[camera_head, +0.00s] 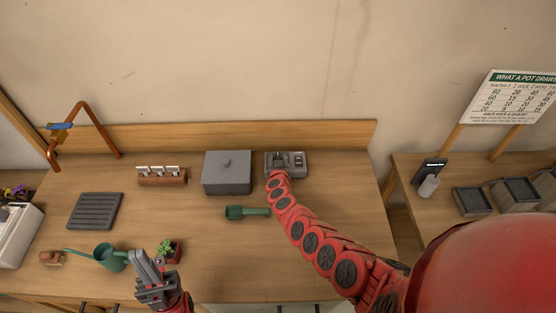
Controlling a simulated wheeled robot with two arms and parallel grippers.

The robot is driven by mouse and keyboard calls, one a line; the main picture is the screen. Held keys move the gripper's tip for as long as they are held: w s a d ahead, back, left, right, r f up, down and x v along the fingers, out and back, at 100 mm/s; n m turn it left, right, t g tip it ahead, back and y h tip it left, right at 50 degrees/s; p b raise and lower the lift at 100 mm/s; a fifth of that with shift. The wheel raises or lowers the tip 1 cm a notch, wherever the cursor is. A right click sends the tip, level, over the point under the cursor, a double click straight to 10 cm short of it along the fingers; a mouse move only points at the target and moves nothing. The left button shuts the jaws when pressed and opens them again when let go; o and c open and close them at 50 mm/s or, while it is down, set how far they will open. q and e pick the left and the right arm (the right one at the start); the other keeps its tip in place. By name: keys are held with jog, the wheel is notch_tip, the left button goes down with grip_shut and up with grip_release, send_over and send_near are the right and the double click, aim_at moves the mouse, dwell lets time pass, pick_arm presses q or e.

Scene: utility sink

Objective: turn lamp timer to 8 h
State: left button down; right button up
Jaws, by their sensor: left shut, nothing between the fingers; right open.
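A small grey device with light marks, which looks like the lamp timer (299,159), sits at the back of the wooden bench, right of a grey lidded box. My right arm reaches forward to it. My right gripper (277,165) is open at the left part of the device; its fingertips are small and partly hidden, and I cannot tell whether they touch a knob. The timer's dial and its setting cannot be read. My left gripper (140,258) is shut and empty over the front left of the bench, beside a green watering can (113,258).
The grey lidded box (227,173) stands close left of the timer. A green scoop (247,212) lies in front of it. A potted plant (170,251) is beside my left gripper. A label rack (162,176) and grey slatted tray (95,211) are at left. The bench middle is mostly clear.

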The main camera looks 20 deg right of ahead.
grip_shut()
jog(key=shift+h, duration=0.3)
jog(key=shift+w+a+m+g+h+b, duration=0.1)
jog(key=shift+a+m+g+h+b, duration=0.05)
jog(key=shift+m+h+b, duration=0.45)
jog(key=shift+w+a+m+g+h+b, duration=0.15)
jog(key=shift+m+h+b, duration=0.2)
jog(key=shift+b, duration=0.3)
jog(key=m+g+h+b, duration=0.1)
jog(key=m+h+b, duration=0.1)
jog(key=m+b, duration=0.1)
jog(key=shift+a+f+g+h+b, duration=0.15)
jog(key=shift+g+h+b, duration=0.25)
jog(key=shift+b, duration=0.45)
jog(key=shift+m+g+h+b, duration=0.25)
jog(key=shift+m+g+b, duration=0.1)
jog(key=shift+b, duration=0.35)
jog(key=shift+r, duration=0.25)
grip_release()
